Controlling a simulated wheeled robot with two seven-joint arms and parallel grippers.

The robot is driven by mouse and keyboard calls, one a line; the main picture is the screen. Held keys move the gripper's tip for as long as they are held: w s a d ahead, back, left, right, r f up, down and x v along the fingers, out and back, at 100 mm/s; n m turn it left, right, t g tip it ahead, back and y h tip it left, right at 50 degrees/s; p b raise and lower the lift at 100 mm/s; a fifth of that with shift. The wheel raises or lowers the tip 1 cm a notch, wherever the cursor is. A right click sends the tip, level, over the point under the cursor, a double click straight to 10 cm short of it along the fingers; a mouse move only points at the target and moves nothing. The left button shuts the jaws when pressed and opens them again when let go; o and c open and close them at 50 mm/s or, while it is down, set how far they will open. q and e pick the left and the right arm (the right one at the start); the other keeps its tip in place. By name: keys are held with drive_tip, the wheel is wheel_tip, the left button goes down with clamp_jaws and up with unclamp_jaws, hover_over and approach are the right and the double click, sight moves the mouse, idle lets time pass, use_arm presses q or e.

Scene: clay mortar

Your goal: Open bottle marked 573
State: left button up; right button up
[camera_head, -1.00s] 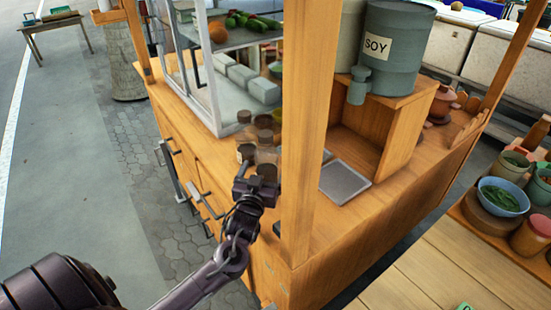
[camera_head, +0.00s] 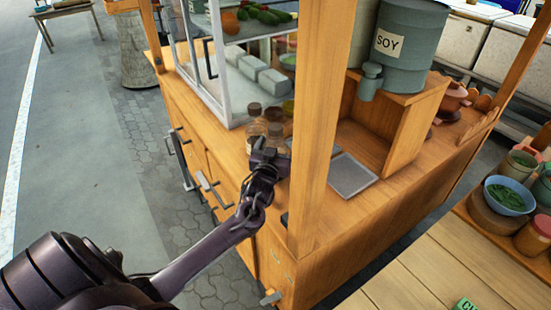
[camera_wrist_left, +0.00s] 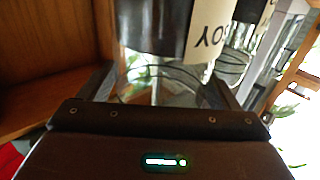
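Several small glass bottles with brown caps (camera_head: 255,109) stand close together on the wooden counter beside the glass case. No number is legible on them, so I cannot tell which is 573. My left gripper (camera_head: 268,155) is at the near side of this group and partly covers it. In the left wrist view its two fingers (camera_wrist_left: 158,88) are apart, with clear curved glass (camera_wrist_left: 165,80) between them. Whether they touch the glass is unclear. Behind it is a dark cylinder (camera_wrist_left: 152,25) and a cream label with upside-down letters. My right gripper is not in view.
A wooden post (camera_head: 322,120) rises just right of my left gripper. A glass case (camera_head: 228,90) stands behind the bottles. A grey tray (camera_head: 352,175) lies on the counter, near a raised stand (camera_head: 412,125) with a soy container (camera_head: 405,50).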

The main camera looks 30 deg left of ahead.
use_arm(q)
drive_tip(key=c, duration=1.1)
drive_tip(key=shift+o, duration=0.2)
drive_tip(key=shift+r, duration=0.15)
wheel_tip(320, 180, up, 20)
drive_tip(key=b, duration=0.1)
drive_tip(key=shift+b, duration=0.4)
drive_tip(key=o, duration=0.4)
drive_tip(key=c, duration=0.7)
drive_tip(key=shift+o, duration=0.2)
